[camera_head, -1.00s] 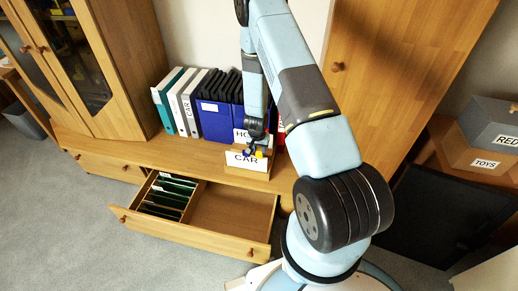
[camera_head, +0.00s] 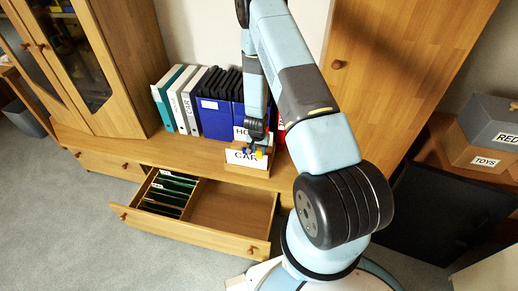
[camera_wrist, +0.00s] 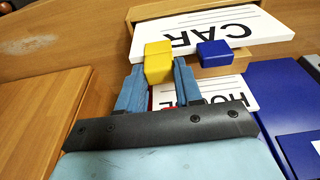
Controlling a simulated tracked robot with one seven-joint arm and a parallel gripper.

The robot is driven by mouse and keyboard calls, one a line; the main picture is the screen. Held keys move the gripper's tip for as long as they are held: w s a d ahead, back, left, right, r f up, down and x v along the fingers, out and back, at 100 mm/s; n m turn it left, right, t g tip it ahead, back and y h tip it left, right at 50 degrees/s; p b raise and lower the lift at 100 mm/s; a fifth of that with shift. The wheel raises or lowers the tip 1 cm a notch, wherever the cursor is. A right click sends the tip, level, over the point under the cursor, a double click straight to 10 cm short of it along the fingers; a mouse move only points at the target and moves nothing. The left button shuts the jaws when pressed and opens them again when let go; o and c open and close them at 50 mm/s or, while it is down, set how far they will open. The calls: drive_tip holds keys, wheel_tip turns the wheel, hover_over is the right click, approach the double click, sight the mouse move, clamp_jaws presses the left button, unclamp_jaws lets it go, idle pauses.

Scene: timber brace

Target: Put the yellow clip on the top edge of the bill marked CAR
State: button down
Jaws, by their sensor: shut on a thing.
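The white bill marked CAR (camera_head: 238,157) stands in a wooden holder on the cabinet top. It also shows, upside down, in the wrist view (camera_wrist: 262,27). My gripper (camera_wrist: 158,80) is shut on the yellow clip (camera_wrist: 158,61), which sits at the top edge of the CAR bill, overlapping it in the picture. I cannot tell whether the clip grips the paper. The yellow clip shows small in the head view (camera_head: 259,154). A blue clip (camera_wrist: 214,53) sits on the same edge beside the yellow one, with a small gap between them.
A second bill marked HO (camera_head: 239,133), partly hidden, stands behind the CAR bill. Blue binders (camera_head: 213,120) and other folders stand at the left. An open drawer (camera_head: 190,234) with green files juts out below. Grey and wooden boxes (camera_head: 490,125) are at the right.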

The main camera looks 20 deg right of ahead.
drive_tip(key=shift+f, duration=0.4)
drive_tip(key=c, duration=0.7)
unclamp_jaws()
drive_tip(key=shift+o, duration=0.4)
drive_tip(key=o, duration=0.4)
drive_tip(key=shift+o, duration=0.2)
drive_tip(key=shift+r, duration=4.05)
